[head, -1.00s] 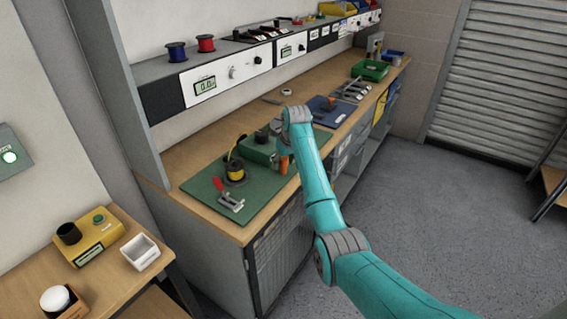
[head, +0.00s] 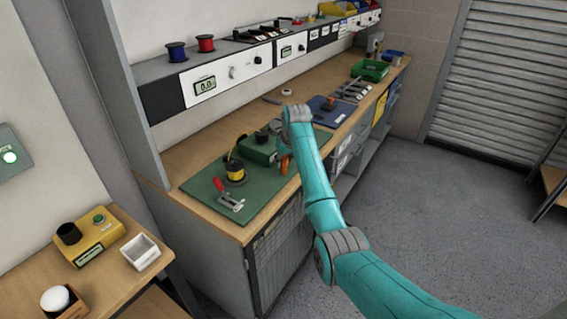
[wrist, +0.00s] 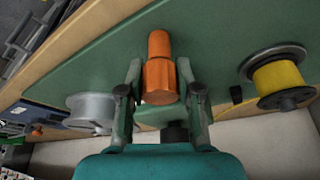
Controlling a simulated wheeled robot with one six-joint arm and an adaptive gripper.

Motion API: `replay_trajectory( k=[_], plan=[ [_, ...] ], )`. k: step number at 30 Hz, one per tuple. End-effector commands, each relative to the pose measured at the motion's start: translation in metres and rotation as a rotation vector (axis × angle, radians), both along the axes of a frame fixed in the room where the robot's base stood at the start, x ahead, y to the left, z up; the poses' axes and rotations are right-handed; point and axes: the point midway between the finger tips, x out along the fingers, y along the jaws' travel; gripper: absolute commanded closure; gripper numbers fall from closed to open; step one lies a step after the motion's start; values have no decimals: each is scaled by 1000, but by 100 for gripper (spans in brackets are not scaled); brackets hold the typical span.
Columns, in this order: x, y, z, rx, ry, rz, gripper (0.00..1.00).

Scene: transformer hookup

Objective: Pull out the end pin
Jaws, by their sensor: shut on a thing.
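The end pin appears to be the orange stepped piece (wrist: 160,78) in the middle of the wrist view. It is also partly visible in the head view (head: 284,164), at the front edge of the green mat (head: 205,178). My gripper (wrist: 160,64) has one finger on each side of the orange piece and is shut on it. A pale green block (wrist: 147,113) shows just below the orange piece in the wrist view.
A grey spool (wrist: 92,108) is left of my gripper in the wrist view. A blue mat (head: 328,112) lies further along the bench.

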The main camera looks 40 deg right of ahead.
Motion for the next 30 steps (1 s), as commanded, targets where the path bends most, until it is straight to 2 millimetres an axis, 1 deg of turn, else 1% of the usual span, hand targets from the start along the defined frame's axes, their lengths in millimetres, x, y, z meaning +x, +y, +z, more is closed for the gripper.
replay_trajectory(
  k=[30],
  plan=[
    [0, 0, 22, 0, 0, 0, 100]
  ],
)
